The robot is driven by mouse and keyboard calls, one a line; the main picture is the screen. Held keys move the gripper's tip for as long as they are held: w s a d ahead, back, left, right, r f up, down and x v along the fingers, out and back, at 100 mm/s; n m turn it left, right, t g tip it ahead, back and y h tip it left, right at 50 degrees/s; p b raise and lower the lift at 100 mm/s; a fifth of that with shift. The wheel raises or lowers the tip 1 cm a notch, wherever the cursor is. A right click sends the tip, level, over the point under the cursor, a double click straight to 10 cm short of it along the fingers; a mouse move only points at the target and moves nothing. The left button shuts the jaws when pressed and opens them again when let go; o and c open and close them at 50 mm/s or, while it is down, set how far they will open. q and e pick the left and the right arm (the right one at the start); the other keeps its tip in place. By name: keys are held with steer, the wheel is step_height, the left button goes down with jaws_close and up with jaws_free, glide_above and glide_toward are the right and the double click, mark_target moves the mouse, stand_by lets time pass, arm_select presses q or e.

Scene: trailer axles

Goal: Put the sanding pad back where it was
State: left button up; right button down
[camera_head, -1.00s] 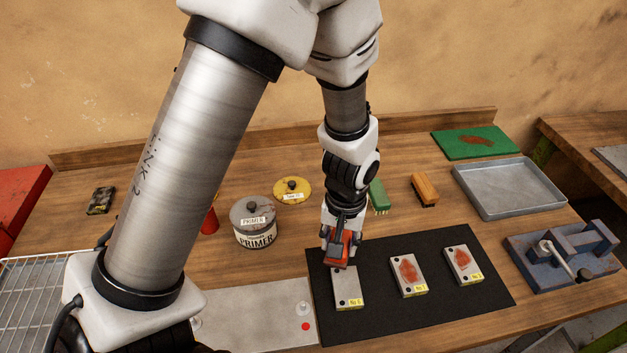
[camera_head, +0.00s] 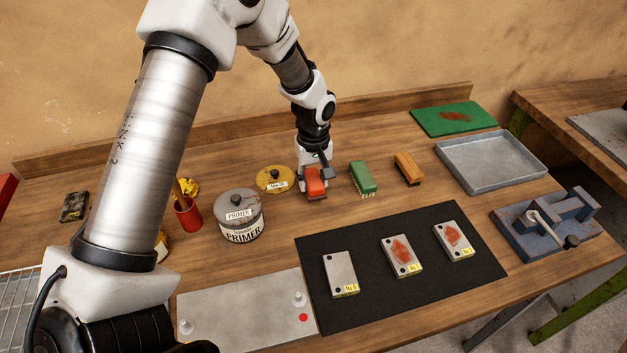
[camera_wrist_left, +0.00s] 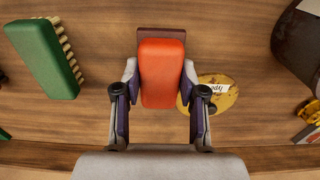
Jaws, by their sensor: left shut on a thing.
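The sanding pad (camera_head: 315,184) is a red-orange block with a dark reddish-brown base. My left gripper (camera_head: 314,173) is shut on it, between the yellow lid and the green brush. In the left wrist view the pad (camera_wrist_left: 162,72) sits between the two fingers of the left gripper (camera_wrist_left: 161,85), one on each side. The pad is low over the bench or touching it; I cannot tell which. My right gripper is not in view.
To the pad's right are a green brush (camera_head: 362,177) and an orange-brown brush (camera_head: 408,168). To its left are a yellow lid (camera_head: 270,180) and a primer tin (camera_head: 240,218). A black mat (camera_head: 375,290) with three metal plates lies in front.

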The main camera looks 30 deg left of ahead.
arm_select(q)
steer(key=shift+f, duration=1.15)
steer(key=shift+a, duration=0.1)
steer(key=o, duration=1)
steer(key=shift+f, duration=0.1)
